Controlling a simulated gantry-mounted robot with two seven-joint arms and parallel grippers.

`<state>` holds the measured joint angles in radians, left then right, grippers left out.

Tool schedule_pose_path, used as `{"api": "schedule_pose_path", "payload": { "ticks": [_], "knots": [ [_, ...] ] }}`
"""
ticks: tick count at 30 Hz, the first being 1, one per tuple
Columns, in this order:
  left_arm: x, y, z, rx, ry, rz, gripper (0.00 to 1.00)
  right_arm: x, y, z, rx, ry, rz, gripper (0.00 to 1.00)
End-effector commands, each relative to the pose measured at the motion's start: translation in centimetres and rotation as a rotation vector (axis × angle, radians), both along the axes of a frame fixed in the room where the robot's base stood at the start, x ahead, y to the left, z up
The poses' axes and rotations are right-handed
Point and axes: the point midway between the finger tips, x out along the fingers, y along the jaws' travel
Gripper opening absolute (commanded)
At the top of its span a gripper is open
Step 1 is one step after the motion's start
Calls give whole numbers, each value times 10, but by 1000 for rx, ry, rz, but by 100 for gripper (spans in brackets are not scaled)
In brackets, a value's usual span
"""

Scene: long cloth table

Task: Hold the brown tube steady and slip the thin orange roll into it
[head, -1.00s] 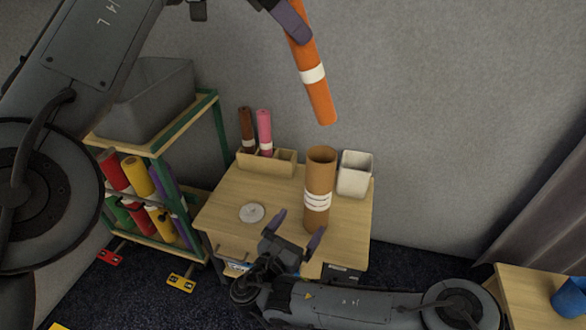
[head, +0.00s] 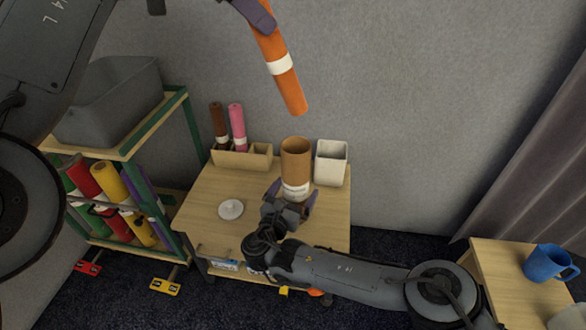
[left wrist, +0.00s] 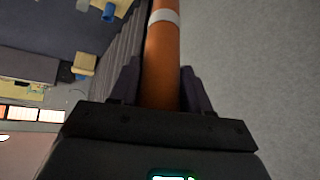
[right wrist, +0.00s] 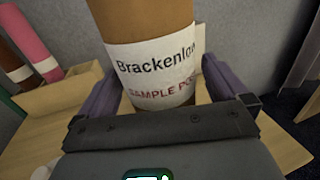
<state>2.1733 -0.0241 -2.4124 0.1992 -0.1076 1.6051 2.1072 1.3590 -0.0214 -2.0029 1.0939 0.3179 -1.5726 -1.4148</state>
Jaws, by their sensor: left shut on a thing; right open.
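The orange roll (head: 289,90), with a white band, hangs tilted in the air above the tube in the head view. My left gripper (head: 254,12) is shut on its upper part; the left wrist view shows the roll (left wrist: 162,50) between the fingers. The brown tube (head: 295,158) stands upright on the small wooden table, its open top facing up. My right gripper (head: 291,200) is open, low at the tube, with a finger on each side; in the right wrist view the labelled tube (right wrist: 150,20) is between the fingers. Contact is unclear. The roll's lower end is apart from the tube's mouth.
A white square cup (head: 331,165) stands right of the tube. A pale disc (head: 231,209) lies on the table (head: 205,195). A shelf of rolls stands left; a blue mug (head: 549,263) sits right.

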Motion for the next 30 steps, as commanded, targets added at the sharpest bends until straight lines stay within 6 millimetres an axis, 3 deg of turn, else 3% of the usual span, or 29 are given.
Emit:
{"api": "schedule_pose_path", "payload": {
  "ticks": [3,14,15,18,21,30],
  "knots": [
    [0,0,0,0,0,0,0,0,0,0,0,0,0,100],
    [0,0,0,0,0,0,0,0,0,0,0,0,0,45],
    [0,0,0,0,0,0,50,0,0,0,0,0,0,43],
    [0,0,0,0,0,0,66,0,0,0,0,0,0,43],
    [0,0,0,0,0,0,77,0,0,0,0,0,0,43],
    [0,0,0,0,0,0,77,0,0,0,0,0,0,43]
  ]
}}
